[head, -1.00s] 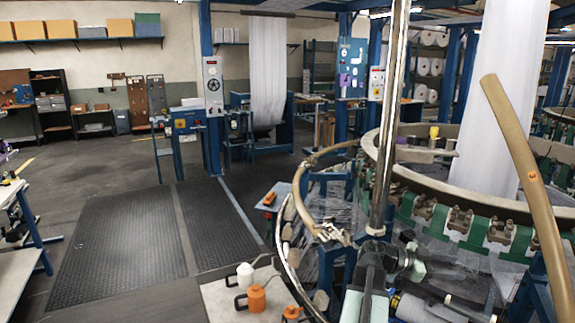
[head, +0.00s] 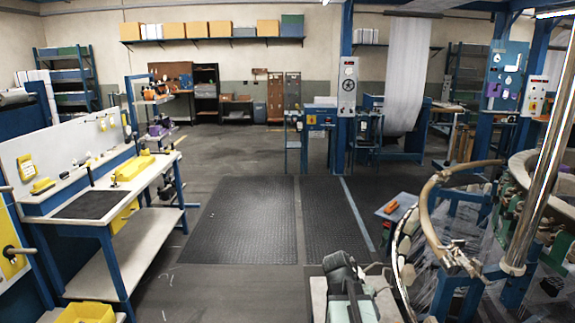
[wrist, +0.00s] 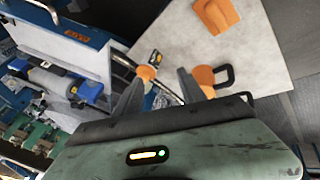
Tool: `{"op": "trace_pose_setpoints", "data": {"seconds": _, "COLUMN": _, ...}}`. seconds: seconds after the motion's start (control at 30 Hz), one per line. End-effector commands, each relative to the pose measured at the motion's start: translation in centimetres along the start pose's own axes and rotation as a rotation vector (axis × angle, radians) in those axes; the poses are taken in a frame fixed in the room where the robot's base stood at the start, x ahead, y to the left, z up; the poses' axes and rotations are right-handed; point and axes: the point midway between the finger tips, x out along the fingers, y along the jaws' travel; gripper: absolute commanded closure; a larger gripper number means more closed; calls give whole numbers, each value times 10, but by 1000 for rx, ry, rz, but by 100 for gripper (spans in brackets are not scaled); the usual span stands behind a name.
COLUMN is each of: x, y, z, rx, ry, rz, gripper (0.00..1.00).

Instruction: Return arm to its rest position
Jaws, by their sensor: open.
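My gripper (wrist: 160,88) shows in the wrist view with its two dark fingers spread apart and nothing between them. Beyond the fingers is a pale table top (wrist: 262,58). An orange container with a dark handle (wrist: 200,82) stands close to the right finger, partly hidden by it. Another orange thing (wrist: 212,14) is at the top of the table. My arm (head: 345,285) shows at the bottom of the head view, low over the table; its fingers cannot be made out there.
The circular loom (head: 520,180) with its metal post stands at the right. A workbench (head: 100,195) with yellow items is at the left, a yellow bin (head: 85,314) below. Dark floor mats (head: 240,220) lie clear between. A blue stand (head: 320,135) is behind.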

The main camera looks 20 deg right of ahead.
Motion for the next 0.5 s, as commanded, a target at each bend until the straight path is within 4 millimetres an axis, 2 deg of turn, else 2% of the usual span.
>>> {"op": "trace_pose_setpoints", "data": {"seconds": 0.03, "x": -15, "y": -36, "z": 22, "rx": -113, "ry": -18, "rz": -64, "gripper": 52}}
{"op": "trace_pose_setpoints", "data": {"seconds": 0.1, "x": -34, "y": -79, "z": 52, "rx": -264, "ry": -44, "rz": -151, "gripper": 52}}
{"op": "trace_pose_setpoints", "data": {"seconds": 0.2, "x": -59, "y": -125, "z": 92, "rx": -447, "ry": -70, "rz": -254, "gripper": 52}}
{"op": "trace_pose_setpoints", "data": {"seconds": 0.3, "x": -81, "y": -160, "z": 130, "rx": -603, "ry": -88, "rz": -343, "gripper": 52}}
{"op": "trace_pose_setpoints", "data": {"seconds": 0.5, "x": -123, "y": -210, "z": 198, "rx": -868, "ry": -107, "rz": -496, "gripper": 52}}
